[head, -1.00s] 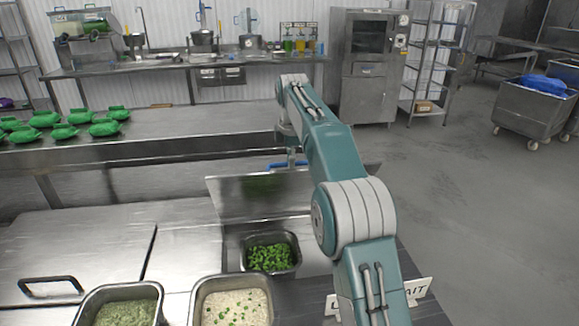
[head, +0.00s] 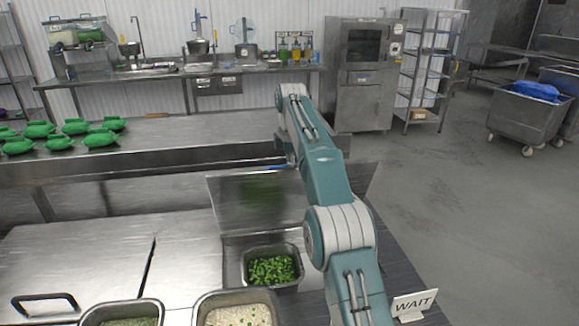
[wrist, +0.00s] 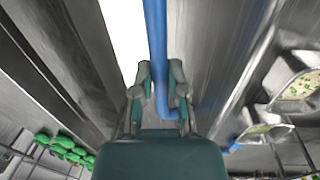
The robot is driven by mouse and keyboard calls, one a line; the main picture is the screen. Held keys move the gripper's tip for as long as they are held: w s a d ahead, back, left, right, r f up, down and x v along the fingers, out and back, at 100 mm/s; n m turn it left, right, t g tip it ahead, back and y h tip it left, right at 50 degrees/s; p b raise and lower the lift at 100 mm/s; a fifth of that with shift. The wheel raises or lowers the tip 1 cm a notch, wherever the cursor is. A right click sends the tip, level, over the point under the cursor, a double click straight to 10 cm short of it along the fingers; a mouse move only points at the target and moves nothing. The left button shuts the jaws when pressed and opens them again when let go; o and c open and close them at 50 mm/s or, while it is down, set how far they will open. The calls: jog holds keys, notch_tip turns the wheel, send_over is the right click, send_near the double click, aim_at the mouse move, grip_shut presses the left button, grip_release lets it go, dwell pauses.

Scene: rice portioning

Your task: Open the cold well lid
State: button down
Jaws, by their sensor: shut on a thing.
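The cold well lid (head: 250,205) is a flat metal panel. In the head view it stands raised and steeply tilted behind the uncovered well (head: 232,258). A pan of chopped greens (head: 272,286) sits in the well. In the wrist view my gripper (wrist: 160,75) is shut on the lid's blue handle (wrist: 155,30), a bar running between the two fingers. In the head view my arm reaches along the right of the well, and my gripper is hidden. Only a sliver of blue shows above the lid's top edge.
A closed metal cover with a black handle (head: 45,300) lies left of the well. Pans of green food (head: 122,303) and rice (head: 238,299) are in front. A WAIT sign (head: 414,302) stands at the right. Green bags (head: 62,142) lie on the counter (head: 190,132) behind.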

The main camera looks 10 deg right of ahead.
jog(key=shift+f, duration=0.15)
jog(key=c, duration=0.7)
grip_release()
jog(key=shift+o, duration=0.2)
jog(key=shift+a, duration=0.1)
